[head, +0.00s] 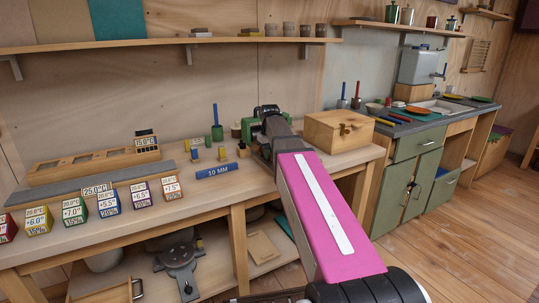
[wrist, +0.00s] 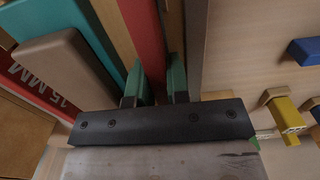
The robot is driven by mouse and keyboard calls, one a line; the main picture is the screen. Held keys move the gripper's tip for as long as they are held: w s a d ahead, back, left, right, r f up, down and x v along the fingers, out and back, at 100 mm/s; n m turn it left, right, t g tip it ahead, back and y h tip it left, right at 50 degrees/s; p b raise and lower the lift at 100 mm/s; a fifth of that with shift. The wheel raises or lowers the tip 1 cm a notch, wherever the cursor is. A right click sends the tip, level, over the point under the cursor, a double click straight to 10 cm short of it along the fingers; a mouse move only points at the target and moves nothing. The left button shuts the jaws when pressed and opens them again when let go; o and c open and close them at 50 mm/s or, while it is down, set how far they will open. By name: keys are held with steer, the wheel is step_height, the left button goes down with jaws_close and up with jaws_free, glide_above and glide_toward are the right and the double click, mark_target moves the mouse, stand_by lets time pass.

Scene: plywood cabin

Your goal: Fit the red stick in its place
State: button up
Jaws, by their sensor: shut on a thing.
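In the wrist view, my gripper (wrist: 165,86) has its two green-tipped fingers close together, closed on the red stick (wrist: 143,32). The stick runs away from the fingers toward the top of the picture. Beside it on the left are a teal piece (wrist: 84,32) and a brown-topped block with a red face marked "15 MM" (wrist: 38,85). In the head view, my gripper (head: 262,122) is above the back of the bench, left of a wooden box. My arm hides most of what is around it, and the red stick cannot be made out there. The stick's place cannot be identified.
A blue "10 MM" block (head: 216,170) and small yellow blocks (head: 222,153) stand left of my arm. A blue-handled green tool (head: 217,131) stands behind them. The wooden box (head: 338,130) is to the right. Labelled cubes (head: 109,204) line the bench's left front. A shelf (head: 160,42) runs above.

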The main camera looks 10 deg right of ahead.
steer(key=shift+f, duration=0.3)
stand_by(0.4)
steer(key=o, duration=0.4)
steer(key=o, duration=0.5)
steer(key=shift+o, duration=0.2)
steer(key=shift+a, duration=0.1)
steer(key=shift+c, duration=0.4)
steer(key=shift+r, duration=0.1)
